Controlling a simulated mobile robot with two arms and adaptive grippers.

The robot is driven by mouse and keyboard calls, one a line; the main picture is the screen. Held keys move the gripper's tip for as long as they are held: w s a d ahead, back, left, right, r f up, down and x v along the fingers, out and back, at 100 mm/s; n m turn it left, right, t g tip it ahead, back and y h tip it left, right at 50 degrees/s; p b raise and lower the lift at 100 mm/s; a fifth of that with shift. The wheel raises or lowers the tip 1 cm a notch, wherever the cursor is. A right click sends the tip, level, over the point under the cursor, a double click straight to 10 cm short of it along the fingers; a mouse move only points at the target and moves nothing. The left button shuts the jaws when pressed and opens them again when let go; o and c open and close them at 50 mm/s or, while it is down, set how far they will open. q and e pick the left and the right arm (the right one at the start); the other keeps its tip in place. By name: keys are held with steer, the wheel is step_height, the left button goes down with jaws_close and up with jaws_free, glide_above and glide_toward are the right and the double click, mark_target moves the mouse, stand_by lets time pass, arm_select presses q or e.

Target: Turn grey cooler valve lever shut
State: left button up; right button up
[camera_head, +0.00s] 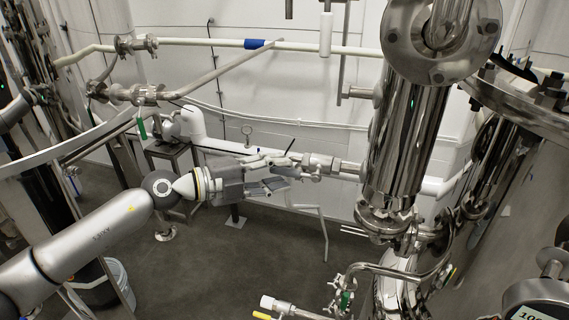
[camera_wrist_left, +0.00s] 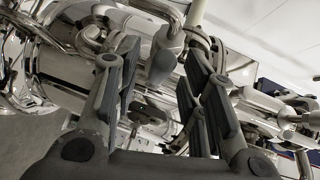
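My left gripper (camera_head: 282,172) reaches in from the left in the head view, at the left end of a metal valve and pipe fitting (camera_head: 325,165) on the side of the shiny cooler column (camera_head: 405,135). In the left wrist view its fingers (camera_wrist_left: 163,68) stand apart with a gap between them. A rounded grey lever-like part (camera_wrist_left: 165,52) shows beyond the gap, between the fingertips. I cannot tell whether a finger touches it. In the head view the lever cannot be made out clearly behind the gripper. My right gripper is in neither view.
A white pipe (camera_head: 240,147) runs behind the gripper, and a thin metal pipe (camera_head: 210,74) slants above it. A large steel tank (camera_head: 505,190) stands at the right. More piping with a green-handled valve (camera_head: 346,298) lies low in front. The floor (camera_head: 225,265) below is mostly clear.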

arm_select(q)
steer(key=shift+x, duration=1.1)
steer(key=shift+c, duration=0.4)
jaws_close()
